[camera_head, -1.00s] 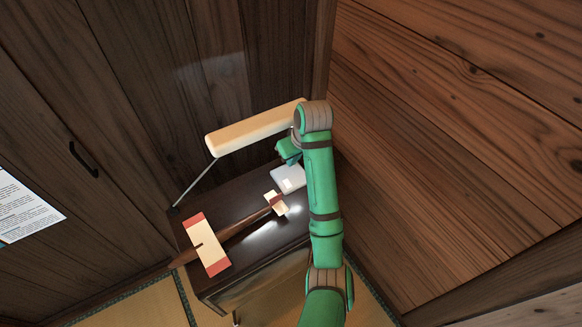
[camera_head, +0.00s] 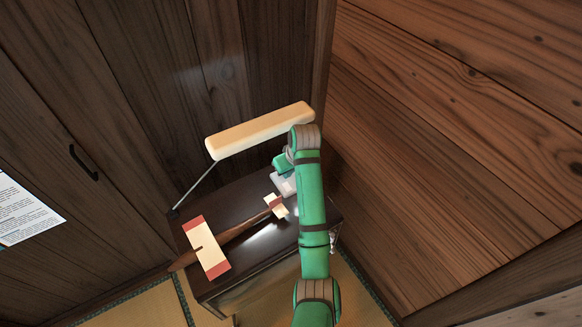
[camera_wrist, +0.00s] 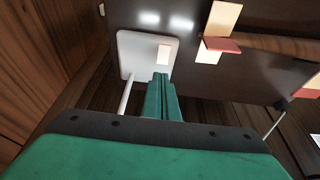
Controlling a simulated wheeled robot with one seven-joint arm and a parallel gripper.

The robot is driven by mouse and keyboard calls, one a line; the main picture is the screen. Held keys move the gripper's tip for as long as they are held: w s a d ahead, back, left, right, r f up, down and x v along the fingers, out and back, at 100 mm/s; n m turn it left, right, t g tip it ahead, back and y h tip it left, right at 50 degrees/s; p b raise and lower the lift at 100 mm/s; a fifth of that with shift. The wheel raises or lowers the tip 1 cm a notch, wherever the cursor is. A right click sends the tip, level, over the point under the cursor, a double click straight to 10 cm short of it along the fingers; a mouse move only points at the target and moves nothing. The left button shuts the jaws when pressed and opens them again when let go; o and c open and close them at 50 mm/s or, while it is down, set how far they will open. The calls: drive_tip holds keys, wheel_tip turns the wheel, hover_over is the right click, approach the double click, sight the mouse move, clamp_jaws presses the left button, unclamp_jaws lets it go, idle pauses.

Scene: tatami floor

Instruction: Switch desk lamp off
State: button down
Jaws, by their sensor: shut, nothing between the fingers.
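The desk lamp has a long cream shade (camera_head: 260,131) over a dark cabinet top. A thin rod runs from its left end down to the cabinet. A pale square base plate (camera_head: 284,183) is partly hidden by my arm. In the wrist view the plate (camera_wrist: 140,48) carries a small cream rectangular switch (camera_wrist: 163,54), and a white post rises from its edge. My green gripper (camera_head: 282,163) is below the shade, by the plate. In the wrist view its shut, empty fingertips (camera_wrist: 162,76) are at the plate's edge, just beside the switch; I cannot tell whether they touch.
A brown rod (camera_head: 236,229) with cream-and-red pieces (camera_head: 208,247) lies across the dark cabinet top (camera_head: 203,210), close to the plate. Wooden walls (camera_head: 450,150) stand behind and to the right. The shade hangs close above my gripper.

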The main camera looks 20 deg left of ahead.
sight(287, 185)
drive_tip(key=shift+s+d+x, duration=0.1)
drive_tip(key=shift+d+x, duration=0.05)
drive_tip(key=shift+x, duration=1.1)
drive_tip(key=shift+s+d+x, duration=0.1)
drive_tip(key=shift+d+x, duration=0.05)
drive_tip(key=shift+x, duration=1.05)
drive_tip(key=shift+f, duration=0.2)
drive_tip(key=shift+a+f, duration=0.15)
drive_tip(key=shift+s+d, duration=0.45)
drive_tip(key=shift+d, duration=0.25)
drive_tip(key=v, duration=1.1)
drive_tip(key=shift+w, duration=0.1)
